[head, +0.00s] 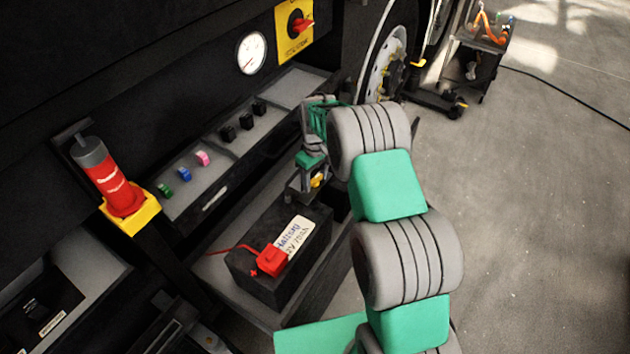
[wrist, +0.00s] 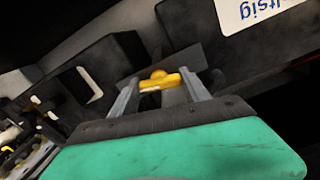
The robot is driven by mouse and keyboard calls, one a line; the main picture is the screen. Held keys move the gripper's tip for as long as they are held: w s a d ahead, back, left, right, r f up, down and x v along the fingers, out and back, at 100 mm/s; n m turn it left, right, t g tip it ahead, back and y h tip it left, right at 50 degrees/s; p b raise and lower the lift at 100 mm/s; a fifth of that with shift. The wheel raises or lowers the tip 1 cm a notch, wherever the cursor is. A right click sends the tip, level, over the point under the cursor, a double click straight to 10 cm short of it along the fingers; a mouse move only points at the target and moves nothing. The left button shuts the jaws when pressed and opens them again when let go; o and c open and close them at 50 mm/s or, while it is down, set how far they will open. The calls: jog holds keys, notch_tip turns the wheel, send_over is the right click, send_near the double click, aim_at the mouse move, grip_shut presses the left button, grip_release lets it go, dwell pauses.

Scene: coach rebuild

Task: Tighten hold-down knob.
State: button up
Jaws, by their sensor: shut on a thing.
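The yellow hold-down knob (wrist: 163,81) sits between my gripper's (wrist: 160,86) two fingers in the wrist view, and the fingers are shut on it. In the head view a small yellow part of the knob (head: 317,180) shows beneath my gripper (head: 314,184), at the far end of the battery. The rest of the knob is hidden there by the gripper. The black battery (head: 262,283) stands in its tray (head: 320,290), with a white label (head: 293,238) and a red terminal cover (head: 271,261) with a red cable. I cannot tell how tight the knob is.
A panel with pink, blue and green parts and several black blocks (head: 228,132) runs behind the battery. A red extinguisher (head: 119,192) stands in a yellow bracket at left. A gauge (head: 251,53) and red-yellow switch (head: 300,24) are above. A cart (head: 478,62) stands far right; floor is open.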

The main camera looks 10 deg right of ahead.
jog(key=m+b, duration=0.3)
jog(key=m, duration=0.3)
jog(key=shift+f, duration=0.1)
jog(key=m+b, duration=0.1)
jog(key=m, duration=0.3)
jog(key=m+b, duration=0.1)
jog(key=m, duration=0.2)
jog(key=shift+m, duration=0.4)
jog(key=m+b, duration=0.1)
jog(key=m, duration=0.6)
jog(key=m+b, duration=0.1)
jog(key=m, duration=0.5)
jog(key=shift+m, duration=0.3)
jog(key=o, duration=1.4)
